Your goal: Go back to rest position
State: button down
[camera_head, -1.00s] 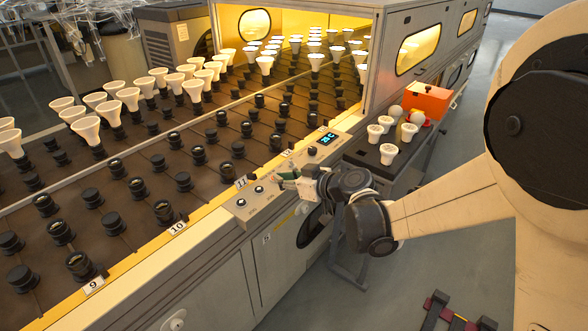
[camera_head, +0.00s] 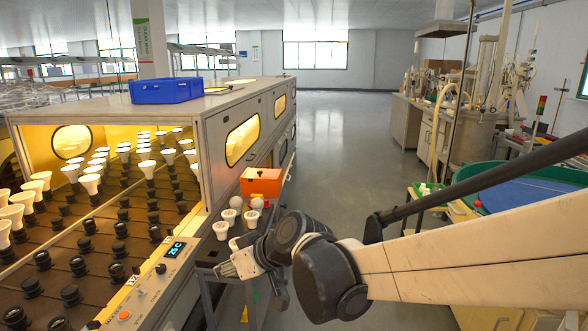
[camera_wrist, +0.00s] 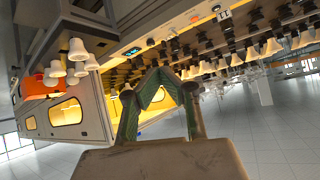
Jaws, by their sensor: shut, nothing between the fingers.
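The control panel (camera_head: 150,285) has a lit display and knobs and lies left of the gripper. Part of the gripper is hidden by my own arm in the head view.
White bulbs (camera_head: 221,230) stand on the side stand, beside an orange box (camera_head: 262,182). Rows of black sockets (camera_head: 70,295), some with bulbs, fill the machine bed. A blue crate (camera_head: 166,90) sits on the machine's roof. The aisle floor (camera_head: 335,150) is clear.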

jog(key=s+d+r+m+h+p, duration=0.2)
jog(key=s+d, duration=0.4)
jog(key=d, duration=0.5)
jog(key=s+d+r+m+t+h+p, duration=0.1)
jog(key=s+d+m+h, duration=0.3)
jog(key=d, duration=0.8)
jog(key=s+d+r+m+t+h+p, duration=0.1)
jog(key=s+d+r+m+h+p, duration=0.2)
jog(key=s+d, duration=0.4)
jog(key=d+m, duration=0.1)
jog(key=d, duration=0.4)
jog(key=shift+s+r+m, duration=0.2)
jog(key=shift+s+m, duration=0.1)
jog(key=shift+s, duration=0.05)
